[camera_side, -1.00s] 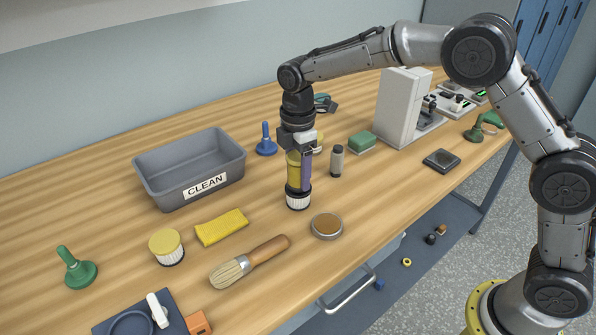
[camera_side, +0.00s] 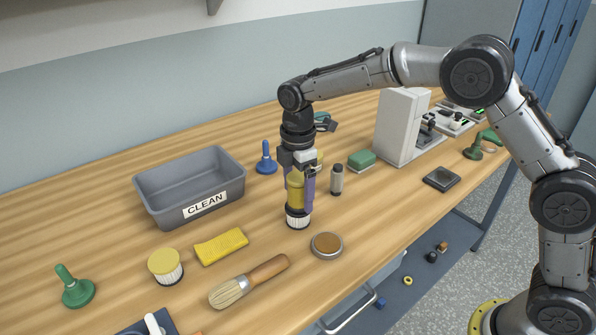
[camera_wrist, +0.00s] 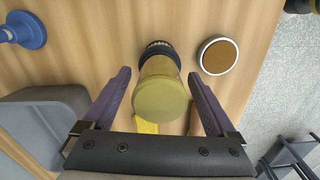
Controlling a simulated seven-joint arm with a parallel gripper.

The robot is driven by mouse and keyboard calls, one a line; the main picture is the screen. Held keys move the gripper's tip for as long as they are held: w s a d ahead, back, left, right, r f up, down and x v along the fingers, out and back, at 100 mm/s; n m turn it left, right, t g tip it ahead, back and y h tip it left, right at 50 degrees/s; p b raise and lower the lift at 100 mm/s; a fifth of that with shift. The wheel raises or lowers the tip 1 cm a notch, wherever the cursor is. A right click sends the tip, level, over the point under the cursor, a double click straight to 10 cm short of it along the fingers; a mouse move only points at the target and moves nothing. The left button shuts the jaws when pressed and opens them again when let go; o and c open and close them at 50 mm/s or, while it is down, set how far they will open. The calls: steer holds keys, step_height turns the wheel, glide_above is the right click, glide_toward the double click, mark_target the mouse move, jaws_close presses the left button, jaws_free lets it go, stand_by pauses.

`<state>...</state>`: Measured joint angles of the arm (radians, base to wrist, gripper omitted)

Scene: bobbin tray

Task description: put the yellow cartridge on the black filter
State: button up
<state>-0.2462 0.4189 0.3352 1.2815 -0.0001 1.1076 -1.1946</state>
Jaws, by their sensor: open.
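The yellow cartridge (camera_side: 295,192) stands upright on the black filter (camera_side: 298,220), a short white pleated piece with a dark rim. In the wrist view the cartridge (camera_wrist: 160,103) covers most of the filter, and only the filter's dark edge (camera_wrist: 157,47) shows beyond it. My gripper (camera_side: 299,198) points down around the cartridge and is open. In the wrist view its purple fingers (camera_wrist: 158,75) stand on either side of the cartridge, with a gap on both sides. The exact seating between cartridge and filter is partly hidden.
A brown-topped tin (camera_side: 327,245) and a grey bottle (camera_side: 336,180) stand close on the right. A yellow-capped filter (camera_side: 165,266), yellow sponge (camera_side: 221,246), brush (camera_side: 248,281) and grey CLEAN bin (camera_side: 153,205) lie left. A blue plunger-shaped piece (camera_side: 265,160) stands behind.

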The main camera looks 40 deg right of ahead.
step_height(320, 180, up, 12)
steer(key=shift+f, duration=0.2)
steer(key=shift+s+d+r, duration=0.2)
steer(key=shift+s+r, duration=0.05)
steer(key=shift+r, duration=0.05)
steer(key=s+d+r+m+t, duration=0.25)
steer(key=s+d+m, duration=0.2)
steer(key=s, duration=0.35)
steer(key=s+d+r+m+t, duration=0.1)
steer(key=s+d+r+m, duration=0.3)
steer(key=s, duration=0.4)
steer(key=s+d+f+m+t, duration=0.1)
steer(key=s+f+m, duration=0.2)
steer(key=s, duration=0.4)
steer(key=s+d+f+m+t, duration=0.1)
steer(key=s+f+m, duration=0.3)
steer(key=s, duration=0.4)
steer(key=shift+d+f+m, duration=0.2)
steer(key=shift+d+m, duration=0.35)
steer(key=shift+d, duration=0.05)
